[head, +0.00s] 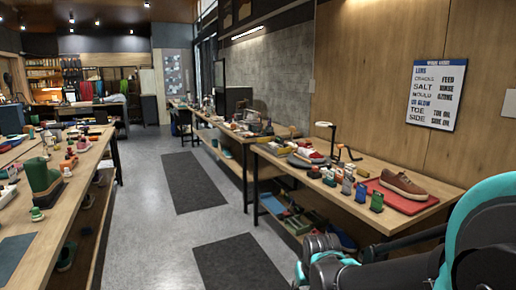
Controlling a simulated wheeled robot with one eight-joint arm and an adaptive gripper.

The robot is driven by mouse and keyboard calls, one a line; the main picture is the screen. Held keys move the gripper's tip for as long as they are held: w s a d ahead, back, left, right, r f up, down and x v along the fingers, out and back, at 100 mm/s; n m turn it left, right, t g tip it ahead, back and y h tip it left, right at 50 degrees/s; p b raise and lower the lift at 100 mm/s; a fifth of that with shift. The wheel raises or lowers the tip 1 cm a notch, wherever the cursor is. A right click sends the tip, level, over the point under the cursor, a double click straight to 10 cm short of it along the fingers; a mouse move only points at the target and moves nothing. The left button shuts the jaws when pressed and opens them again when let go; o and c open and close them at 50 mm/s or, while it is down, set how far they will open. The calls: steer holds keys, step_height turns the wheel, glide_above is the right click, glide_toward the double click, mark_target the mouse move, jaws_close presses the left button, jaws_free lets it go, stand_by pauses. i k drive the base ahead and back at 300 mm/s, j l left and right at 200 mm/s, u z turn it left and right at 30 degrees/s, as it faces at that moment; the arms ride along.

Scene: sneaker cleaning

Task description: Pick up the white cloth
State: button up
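I cannot single out the white cloth with certainty. Small pale items lie among the clutter on the right workbench (399,225), too small to tell apart. My arm, teal and black, fills the lower right corner and reaches left in front of that bench. Its dark far end (322,246) shows low in the picture, before the bench's lower shelf. The fingertips cannot be made out there, so I cannot tell whether my gripper is open or shut, and nothing held is visible.
A brown shoe (403,186) sits on a red mat (395,199) on the right bench. Several small bottles (361,193) stand beside it, with a black lamp (333,140) behind. A green boot (42,178) stands on the left bench. The aisle between has dark floor mats (195,182).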

mark_target(273, 146)
steer(key=i+u, duration=0.2)
steer(key=i, duration=2.7)
steer(key=i+u, duration=0.1)
steer(key=i, duration=0.35)
steer(key=i+l+u, duration=0.15)
steer(key=i, duration=0.3)
steer(key=i+l+u, duration=0.1)
steer(key=i, duration=0.35)
